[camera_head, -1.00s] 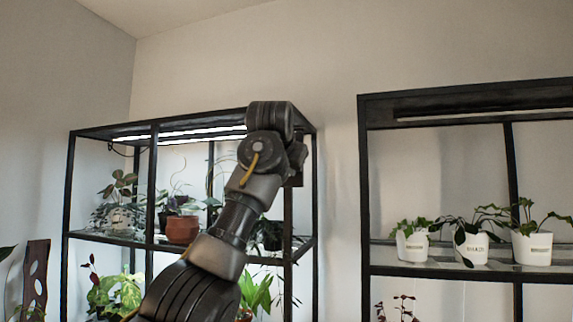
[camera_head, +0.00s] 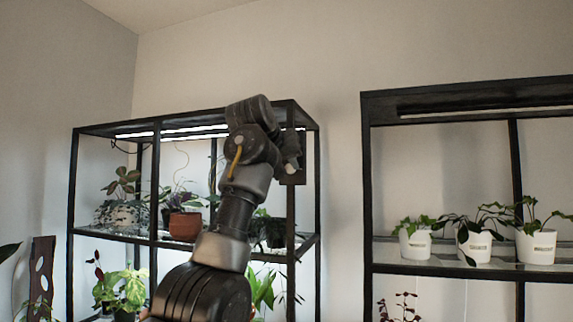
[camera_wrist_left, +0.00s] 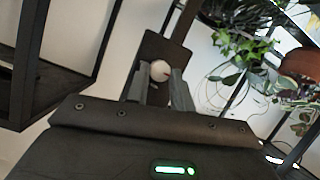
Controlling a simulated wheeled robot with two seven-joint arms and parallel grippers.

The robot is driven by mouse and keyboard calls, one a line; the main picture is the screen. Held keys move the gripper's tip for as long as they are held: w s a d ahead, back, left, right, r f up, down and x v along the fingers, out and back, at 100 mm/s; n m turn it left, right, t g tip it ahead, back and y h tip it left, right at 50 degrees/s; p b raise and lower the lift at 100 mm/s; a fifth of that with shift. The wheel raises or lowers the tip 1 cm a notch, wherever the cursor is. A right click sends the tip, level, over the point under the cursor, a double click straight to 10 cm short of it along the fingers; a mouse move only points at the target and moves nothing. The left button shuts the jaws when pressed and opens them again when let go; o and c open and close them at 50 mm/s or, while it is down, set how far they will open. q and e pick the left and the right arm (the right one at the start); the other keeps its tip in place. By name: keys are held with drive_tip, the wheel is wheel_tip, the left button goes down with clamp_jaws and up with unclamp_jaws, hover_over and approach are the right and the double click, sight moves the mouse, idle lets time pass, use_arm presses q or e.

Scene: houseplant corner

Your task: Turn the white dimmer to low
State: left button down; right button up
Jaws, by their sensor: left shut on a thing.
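The white dimmer (camera_wrist_left: 160,69) is a round white knob on a dark plate (camera_wrist_left: 163,48) in the left wrist view. A small dark line shows on the knob; no low mark is readable. The plate also shows in the head view (camera_head: 298,170), on the right front post of the left shelf. My left gripper (camera_wrist_left: 160,84) is shut on the dimmer, with one grey finger on each side of it. In the head view my left arm hides most of the knob and fingers. My right gripper is not in view.
The left black shelf (camera_head: 115,236) holds several plants and a terracotta pot (camera_head: 185,226) behind my left arm. A lit strip (camera_head: 180,132) is under its top. The right shelf (camera_head: 420,270) holds three white pots (camera_head: 475,248). Bare wall (camera_head: 342,190) lies between the shelves.

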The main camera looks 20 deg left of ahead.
use_arm(q)
drive_tip(key=shift+f, duration=0.1)
drive_tip(key=c, duration=1.2)
unclamp_jaws()
